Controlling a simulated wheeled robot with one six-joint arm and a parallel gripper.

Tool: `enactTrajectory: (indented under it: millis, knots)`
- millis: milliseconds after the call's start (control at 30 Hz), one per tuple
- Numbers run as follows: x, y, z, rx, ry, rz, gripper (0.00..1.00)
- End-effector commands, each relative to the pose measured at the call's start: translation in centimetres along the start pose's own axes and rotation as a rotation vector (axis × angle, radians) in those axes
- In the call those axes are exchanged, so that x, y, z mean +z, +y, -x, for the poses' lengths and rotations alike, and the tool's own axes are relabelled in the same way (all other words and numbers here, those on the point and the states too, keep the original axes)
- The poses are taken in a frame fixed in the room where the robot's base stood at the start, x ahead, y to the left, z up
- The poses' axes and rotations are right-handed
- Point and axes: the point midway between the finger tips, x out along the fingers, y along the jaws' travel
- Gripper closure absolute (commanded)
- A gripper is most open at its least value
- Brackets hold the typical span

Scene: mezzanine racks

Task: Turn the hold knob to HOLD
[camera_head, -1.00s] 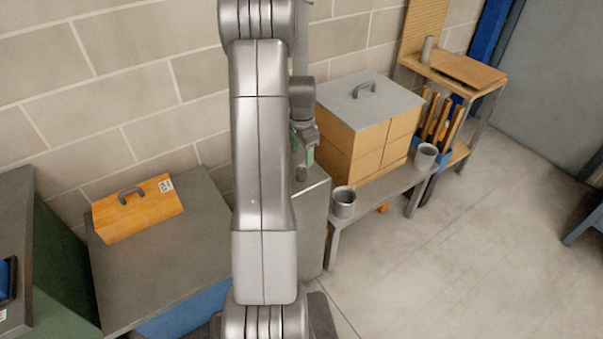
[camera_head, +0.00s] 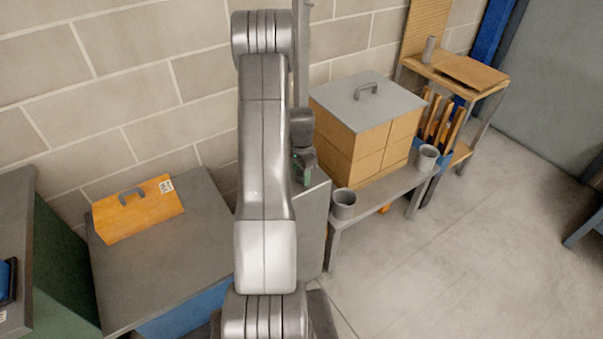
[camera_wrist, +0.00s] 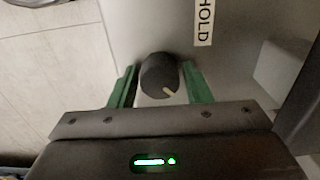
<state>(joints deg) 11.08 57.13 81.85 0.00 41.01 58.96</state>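The hold knob (camera_wrist: 157,72) is a dark round knob on a grey panel (camera_wrist: 240,40) in the wrist view. Its pale pointer mark is toward the lower right of the picture. A white label reading HOLD (camera_wrist: 204,22) is on the panel above and right of the knob. My gripper (camera_wrist: 159,66) is open, with one green finger on each side of the knob and a small gap showing at each side. In the head view my gripper (camera_head: 303,165) is mostly hidden behind my arm, by the grey cabinet (camera_head: 312,225); the knob is hidden there.
An orange case (camera_head: 140,212) lies on a grey-topped bench (camera_head: 195,235) at left. A bench with a lidded box (camera_head: 350,150) and two grey cups (camera_head: 343,204) (camera_head: 427,157) stands right of the cabinet. Open floor (camera_head: 450,260) is at right.

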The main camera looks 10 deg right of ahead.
Motion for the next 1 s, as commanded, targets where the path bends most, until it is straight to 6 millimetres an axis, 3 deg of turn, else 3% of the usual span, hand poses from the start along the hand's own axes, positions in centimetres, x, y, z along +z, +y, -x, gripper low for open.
enactTrajectory:
  millis: [33, 133, 167, 567, 1000]
  knots:
    - [0.0, 0.0, 0.01, 0.0, 0.0, 0.0, 0.66]
    - [0.0, 0.0, 0.02, 0.0, 0.0, 0.0, 0.86]
    - [0.0, 0.0, 0.02, 0.0, 0.0, 0.0, 0.87]
    - [-0.01, -0.02, -0.12, -0.001, 0.0, 0.078, 0.87]
    - [-0.02, -0.03, -0.24, -0.001, 0.001, 0.44, 0.87]
